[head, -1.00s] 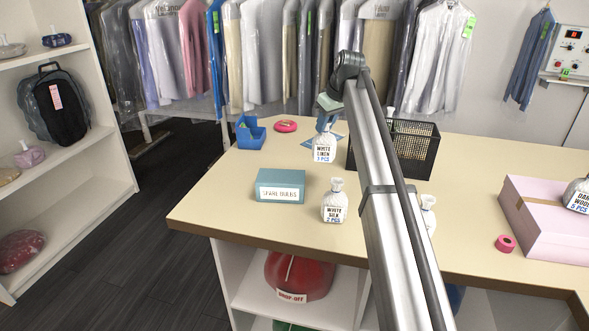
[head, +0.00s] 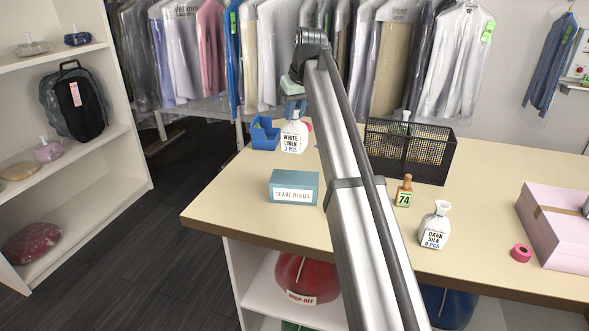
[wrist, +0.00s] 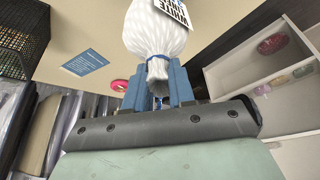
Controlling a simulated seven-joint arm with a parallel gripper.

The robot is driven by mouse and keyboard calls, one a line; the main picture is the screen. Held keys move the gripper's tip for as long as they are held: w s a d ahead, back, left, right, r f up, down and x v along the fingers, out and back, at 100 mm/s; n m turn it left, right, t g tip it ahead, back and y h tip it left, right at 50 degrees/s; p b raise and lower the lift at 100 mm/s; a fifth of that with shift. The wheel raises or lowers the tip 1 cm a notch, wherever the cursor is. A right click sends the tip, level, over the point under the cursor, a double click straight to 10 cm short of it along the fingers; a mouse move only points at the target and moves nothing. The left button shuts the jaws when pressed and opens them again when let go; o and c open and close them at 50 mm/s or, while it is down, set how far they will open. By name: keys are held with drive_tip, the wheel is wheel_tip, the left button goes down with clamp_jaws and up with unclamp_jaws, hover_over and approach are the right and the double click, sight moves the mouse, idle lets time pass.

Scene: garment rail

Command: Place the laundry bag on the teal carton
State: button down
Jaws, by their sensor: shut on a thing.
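My gripper (head: 294,108) is shut on the neck of a white laundry bag (head: 293,137) tagged "WHITE LINEN 3 PCS". The bag hangs upright, clear of the counter. In the wrist view the blue fingers (wrist: 158,88) grip the bag (wrist: 155,35) at its blue tie. The teal carton (head: 294,187), labelled "SPARE BULBS", sits near the counter's front left. In the head view the bag appears just above the carton, with a gap between them. The carton's top looks bare. I cannot make out the carton in the wrist view.
A blue bin (head: 264,136) stands at the counter's back left. A black mesh basket (head: 410,150) stands right of my arm.

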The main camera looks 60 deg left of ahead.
sight(295, 142)
drive_tip(key=shift+f, duration=5.05)
drive_tip(key=c, duration=1)
unclamp_jaws()
drive_tip(key=shift+o, duration=0.2)
drive_tip(key=v, duration=1.2)
